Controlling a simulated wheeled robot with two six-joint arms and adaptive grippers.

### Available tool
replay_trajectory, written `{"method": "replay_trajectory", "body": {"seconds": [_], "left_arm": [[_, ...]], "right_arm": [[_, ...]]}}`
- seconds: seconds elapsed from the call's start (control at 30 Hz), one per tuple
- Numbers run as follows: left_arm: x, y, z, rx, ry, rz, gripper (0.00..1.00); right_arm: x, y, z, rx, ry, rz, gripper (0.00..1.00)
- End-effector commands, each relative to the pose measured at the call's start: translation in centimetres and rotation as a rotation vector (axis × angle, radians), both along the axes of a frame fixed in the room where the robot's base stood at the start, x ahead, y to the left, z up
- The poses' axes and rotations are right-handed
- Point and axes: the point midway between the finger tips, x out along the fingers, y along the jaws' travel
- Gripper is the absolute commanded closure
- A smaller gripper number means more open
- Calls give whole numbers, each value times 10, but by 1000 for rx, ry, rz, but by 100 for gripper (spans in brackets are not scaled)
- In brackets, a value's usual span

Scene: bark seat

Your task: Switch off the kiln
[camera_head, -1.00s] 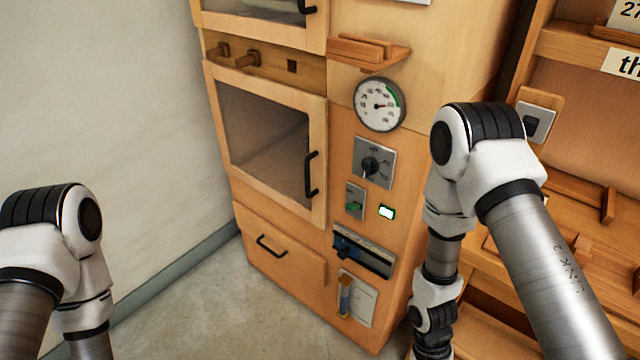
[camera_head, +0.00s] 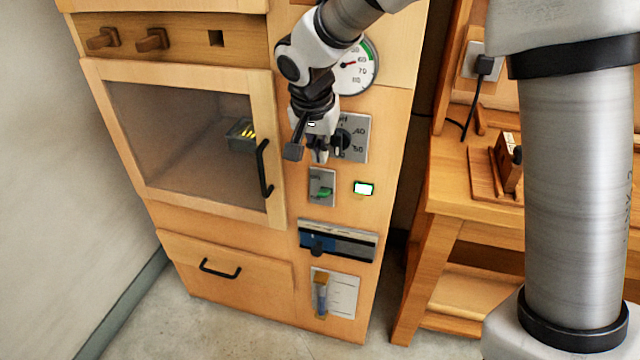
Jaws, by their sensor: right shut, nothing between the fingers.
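The kiln (camera_head: 180,218) is a wooden cabinet with a glass-fronted door; something inside glows yellow (camera_head: 248,133). On its right-hand panel is a small grey switch plate (camera_head: 322,178) with a green toggle (camera_head: 324,192). A lit white-green indicator (camera_head: 363,188) is just right of it. Above the switch is a numbered rotary dial (camera_head: 353,130), partly hidden by my right gripper. My right gripper (camera_head: 319,152) is shut and empty, pointing down just above the switch plate; I cannot tell whether it touches the panel. My left gripper is out of view.
A round gauge (camera_head: 359,72) above the dial is partly covered by my arm. Below the switch are a slotted blue-black panel (camera_head: 350,243) and a card holder (camera_head: 342,295). A black door handle (camera_head: 264,168) juts out at left. A wooden bench (camera_head: 470,215) stands at right.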

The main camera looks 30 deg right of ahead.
Motion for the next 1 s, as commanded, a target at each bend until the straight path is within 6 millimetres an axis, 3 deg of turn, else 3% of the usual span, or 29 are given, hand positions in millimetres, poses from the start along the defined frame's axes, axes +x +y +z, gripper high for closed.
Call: {"method": "replay_trajectory", "body": {"seconds": [0.27,0.73,1.0], "left_arm": [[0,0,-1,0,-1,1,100],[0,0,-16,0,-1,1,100],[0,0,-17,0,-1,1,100]], "right_arm": [[0,-1,-5,0,3,0,100],[15,-18,-83,2,7,1,100],[19,-22,-97,1,4,1,100]]}}
